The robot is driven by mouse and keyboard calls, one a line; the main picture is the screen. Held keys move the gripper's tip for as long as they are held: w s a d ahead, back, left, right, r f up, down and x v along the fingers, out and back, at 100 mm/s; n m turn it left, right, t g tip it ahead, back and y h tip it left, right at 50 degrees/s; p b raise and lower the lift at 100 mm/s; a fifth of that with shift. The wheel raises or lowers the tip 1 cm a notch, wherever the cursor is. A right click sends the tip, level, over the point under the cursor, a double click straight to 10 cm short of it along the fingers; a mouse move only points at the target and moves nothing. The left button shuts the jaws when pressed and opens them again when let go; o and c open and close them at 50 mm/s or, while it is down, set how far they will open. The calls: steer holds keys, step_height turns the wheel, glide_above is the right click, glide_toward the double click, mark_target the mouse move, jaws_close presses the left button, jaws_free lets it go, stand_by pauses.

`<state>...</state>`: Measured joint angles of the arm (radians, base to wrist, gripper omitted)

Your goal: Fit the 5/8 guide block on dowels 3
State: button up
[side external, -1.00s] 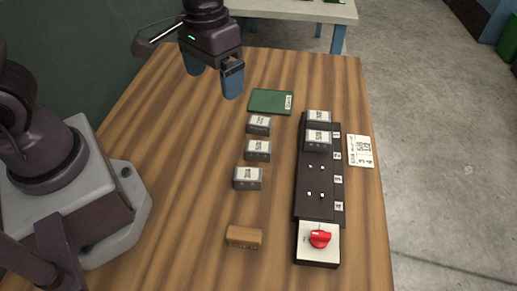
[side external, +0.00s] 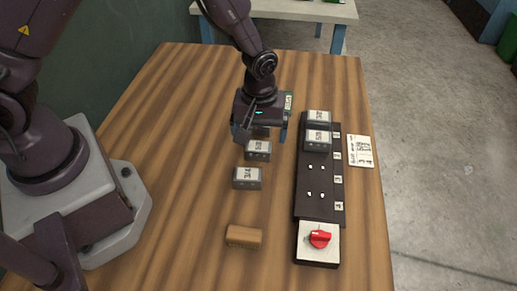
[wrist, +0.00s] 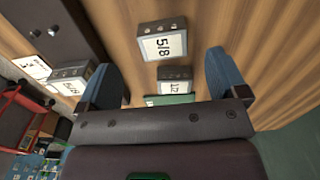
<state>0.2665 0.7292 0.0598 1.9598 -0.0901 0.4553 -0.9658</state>
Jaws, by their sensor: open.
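The 5/8 guide block (wrist: 162,42) is a grey block with a white label. That block, apparently labelled 1/2 (wrist: 174,80), shows between my fingers in the wrist view. The black rail (side external: 303,208) lies to the right. Blocks cover its two far positions. The third dowel pair from the far end (side external: 316,167) is bare, as is the nearest pair (side external: 316,194). The rail numbers are too small to read.
A red knob (side external: 320,239) sits on the rail's near end. Two blocks (side external: 318,117) (side external: 318,139) stand on the rail. A white card (side external: 361,151) lies right.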

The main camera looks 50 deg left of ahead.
mark_target(259, 146)
steer(key=shift+w+a+f, duration=0.1)
steer(key=shift+a+f, duration=0.1)
steer(key=shift+f, duration=1.4)
steer(key=shift+w+a+f, duration=0.1)
steer(key=shift+a+f, duration=0.05)
steer(key=shift+f, duration=1.4)
steer(key=shift+c, duration=0.4)
steer(key=c, duration=1)
